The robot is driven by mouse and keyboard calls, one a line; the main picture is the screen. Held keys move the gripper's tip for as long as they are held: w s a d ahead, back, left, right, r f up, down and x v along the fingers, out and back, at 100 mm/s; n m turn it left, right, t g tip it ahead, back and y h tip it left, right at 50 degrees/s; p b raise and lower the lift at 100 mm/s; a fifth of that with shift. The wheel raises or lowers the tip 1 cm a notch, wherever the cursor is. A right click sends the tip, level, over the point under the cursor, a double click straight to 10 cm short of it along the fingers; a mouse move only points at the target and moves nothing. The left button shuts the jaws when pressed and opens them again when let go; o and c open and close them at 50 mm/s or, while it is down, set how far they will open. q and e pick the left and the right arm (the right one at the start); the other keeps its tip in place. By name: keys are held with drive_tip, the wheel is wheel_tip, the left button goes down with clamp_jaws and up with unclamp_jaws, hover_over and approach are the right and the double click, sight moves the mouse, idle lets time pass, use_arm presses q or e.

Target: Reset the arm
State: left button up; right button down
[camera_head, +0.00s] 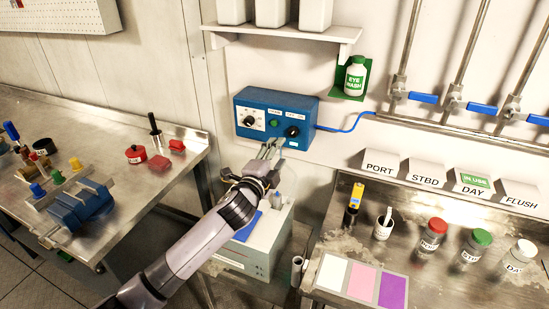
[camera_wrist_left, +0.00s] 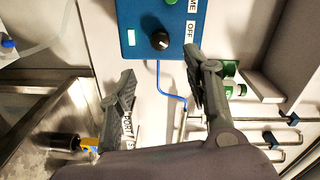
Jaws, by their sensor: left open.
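My left arm reaches up from the bottom of the head view. Its gripper (camera_head: 271,147) is open and empty, just below and in front of the blue control box (camera_head: 272,105) on the wall. The box carries two black knobs and a green button. In the left wrist view the two fingers (camera_wrist_left: 161,64) stand apart below the box (camera_wrist_left: 140,22). A black knob (camera_wrist_left: 159,40) and an OFF label show there beyond the fingers. I see nothing between the fingers. My right gripper is not in view.
A grey cabinet (camera_head: 246,259) stands below the arm. A workbench (camera_head: 180,185) with a blue vise (camera_head: 82,208) is at left. At right a bench holds several jars and a colour card (camera_head: 361,280). Pipes with blue valve handles (camera_head: 422,98) and an eyewash bottle (camera_head: 355,76) are on the wall.

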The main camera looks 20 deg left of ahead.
use_arm(q)
drive_tip(key=shift+s+a, duration=0.1)
drive_tip(key=shift+s, duration=0.75)
